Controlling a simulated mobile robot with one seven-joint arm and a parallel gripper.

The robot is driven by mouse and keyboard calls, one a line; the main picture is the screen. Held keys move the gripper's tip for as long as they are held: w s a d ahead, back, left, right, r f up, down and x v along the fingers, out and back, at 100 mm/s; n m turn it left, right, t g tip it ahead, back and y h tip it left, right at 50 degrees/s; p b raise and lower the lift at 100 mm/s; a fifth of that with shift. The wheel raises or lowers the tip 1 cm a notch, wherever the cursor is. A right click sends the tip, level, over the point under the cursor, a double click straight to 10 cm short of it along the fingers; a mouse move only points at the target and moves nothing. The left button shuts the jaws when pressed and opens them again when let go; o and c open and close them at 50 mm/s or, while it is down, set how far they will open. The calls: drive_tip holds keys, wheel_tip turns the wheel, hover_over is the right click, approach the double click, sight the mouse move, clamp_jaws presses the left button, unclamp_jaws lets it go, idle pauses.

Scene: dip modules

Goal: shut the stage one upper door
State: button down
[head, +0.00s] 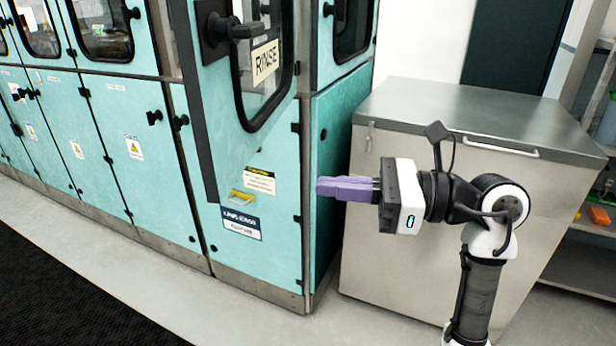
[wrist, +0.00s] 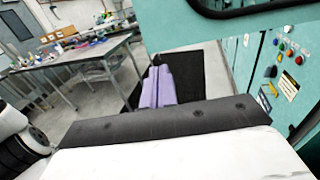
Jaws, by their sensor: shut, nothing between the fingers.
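A teal upper door (head: 218,110) with a dark-framed window, a black handle and a RINSE label stands out from the cabinet front in the head view. Its black edge strip is at the left, with hinges on the right side, so it looks open. Whether it is the stage one door is not readable. A teal panel with a dark window edge, seemingly this door (wrist: 215,12), crosses the top of the wrist view. My gripper (head: 320,188) has its purple fingers together and empty, right of the cabinet's corner and lower than the door; the fingers (wrist: 158,75) also show in the wrist view.
A grey metal cabinet (head: 455,110) stands close behind my arm. Teal lower panels (head: 120,150) and other windowed upper doors (head: 100,25) run left. The floor (head: 110,240) in front is clear. A cluttered workbench (wrist: 85,55) and a button panel (wrist: 285,60) show in the wrist view.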

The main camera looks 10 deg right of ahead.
sight(228, 177)
drive_tip(key=p+x, duration=0.4)
drive_tip(key=x, duration=0.7)
drive_tip(key=shift+a+r, duration=0.15)
drive_tip(key=shift+w+a, duration=0.25)
drive_tip(key=shift+a, duration=0.25)
drive_tip(key=shift+a, duration=0.1)
